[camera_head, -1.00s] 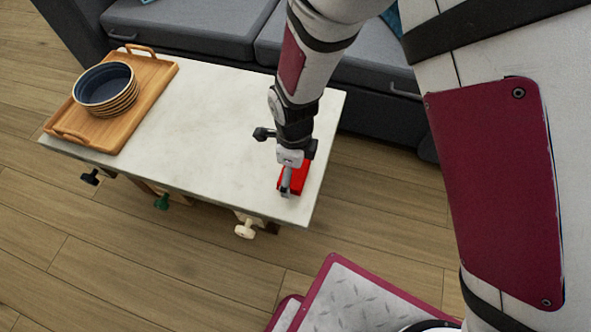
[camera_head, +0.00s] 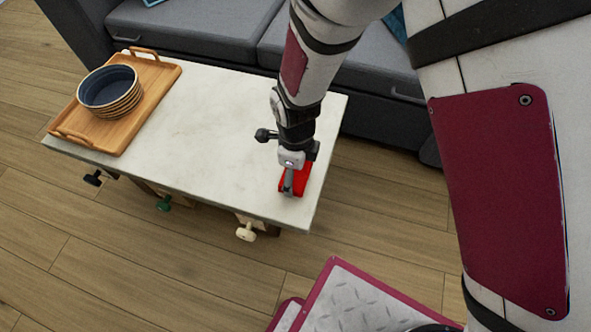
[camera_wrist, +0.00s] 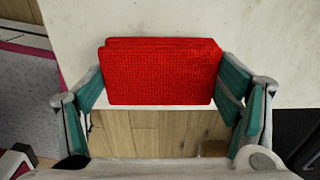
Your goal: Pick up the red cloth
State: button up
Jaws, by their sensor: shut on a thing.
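The red cloth (camera_wrist: 160,72) is a folded, textured rectangle near the right front edge of the white table. In the head view the cloth (camera_head: 303,180) shows partly behind my gripper (camera_head: 289,186), which hides the rest. In the wrist view my gripper (camera_wrist: 162,90) has one teal-padded finger at each side of the cloth, and it is shut on the cloth. The cloth is at the tabletop; I cannot tell whether it is lifted clear.
The white table (camera_head: 200,120) is bare in its middle. A wooden tray (camera_head: 153,88) with a stack of dark blue bowls (camera_head: 108,90) stands at its left end. Drawers with knobs (camera_head: 163,203) face the front. A grey sofa (camera_head: 215,35) stands behind.

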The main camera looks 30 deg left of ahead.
jog(key=r, duration=0.1)
jog(key=r+p, duration=0.1)
jog(key=r, duration=0.1)
jog(key=shift+s+d+p, duration=0.15)
jog(key=shift+s+p, duration=0.15)
jog(key=shift+s, duration=0.1)
jog(key=s+d+p, duration=0.2)
jog(key=s+d, duration=0.2)
jog(key=s, duration=0.2)
jog(key=s+d+r+p, duration=0.1)
jog(key=s+d, duration=0.3)
jog(key=s, duration=0.3)
jog(key=shift+p, duration=0.35)
